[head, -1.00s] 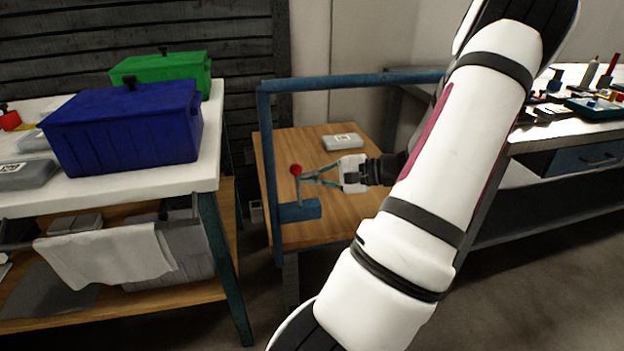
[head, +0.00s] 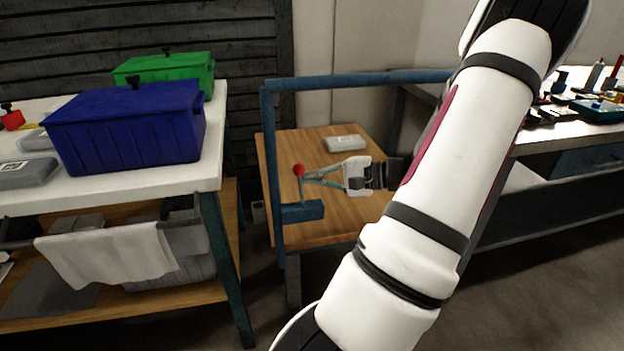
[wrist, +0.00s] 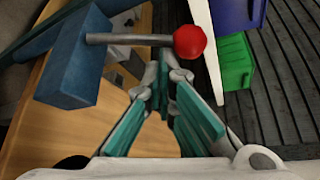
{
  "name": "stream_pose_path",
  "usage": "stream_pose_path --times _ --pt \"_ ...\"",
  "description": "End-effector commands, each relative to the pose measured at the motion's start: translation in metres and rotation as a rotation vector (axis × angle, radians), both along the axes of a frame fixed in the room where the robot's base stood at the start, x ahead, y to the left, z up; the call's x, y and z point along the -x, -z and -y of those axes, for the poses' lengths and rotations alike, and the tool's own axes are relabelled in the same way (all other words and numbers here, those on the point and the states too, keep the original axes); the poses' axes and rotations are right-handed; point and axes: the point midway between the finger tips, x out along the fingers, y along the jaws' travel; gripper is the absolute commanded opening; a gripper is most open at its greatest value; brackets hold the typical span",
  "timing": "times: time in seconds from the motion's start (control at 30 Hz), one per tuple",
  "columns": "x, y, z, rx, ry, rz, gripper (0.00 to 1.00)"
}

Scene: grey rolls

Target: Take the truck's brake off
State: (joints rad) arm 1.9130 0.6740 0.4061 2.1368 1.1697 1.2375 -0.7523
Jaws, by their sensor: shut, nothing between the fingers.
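The truck (head: 285,84) is a blue tube frame around a wooden deck (head: 345,212). Its brake lever is a grey rod (head: 301,190) with a red ball knob (head: 299,170), standing about upright from a blue block (head: 302,211) at the deck's left edge. In the wrist view the rod (wrist: 130,39) runs from the blue block (wrist: 72,62) to the red knob (wrist: 190,42). My gripper (head: 308,177) has its teal fingers together at the tips, empty, beside the rod just under the knob. In the wrist view its tips (wrist: 164,62) sit close to the rod; I cannot tell whether they touch.
A grey case (head: 345,143) lies on the deck. Left stands a white-topped bench (head: 120,185) with blue (head: 125,130) and green (head: 190,72) bins. Right is a workbench with tools and a drawer (head: 590,160). Open floor lies in front of the truck.

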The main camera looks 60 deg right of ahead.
Motion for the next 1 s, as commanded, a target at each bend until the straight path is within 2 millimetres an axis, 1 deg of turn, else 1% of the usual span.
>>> stream_pose_path --times 0.27,0.63,0.8,1.0 --pt "0.005 -0.003 -0.005 0.094 0.002 0.082 0.0" --pt "0.017 -0.012 -0.02 0.349 0.001 0.302 0.0" --pt "0.023 -0.016 -0.027 0.346 -0.001 0.296 0.0" --pt "0.029 -0.017 -0.035 0.345 -0.001 0.294 0.0"
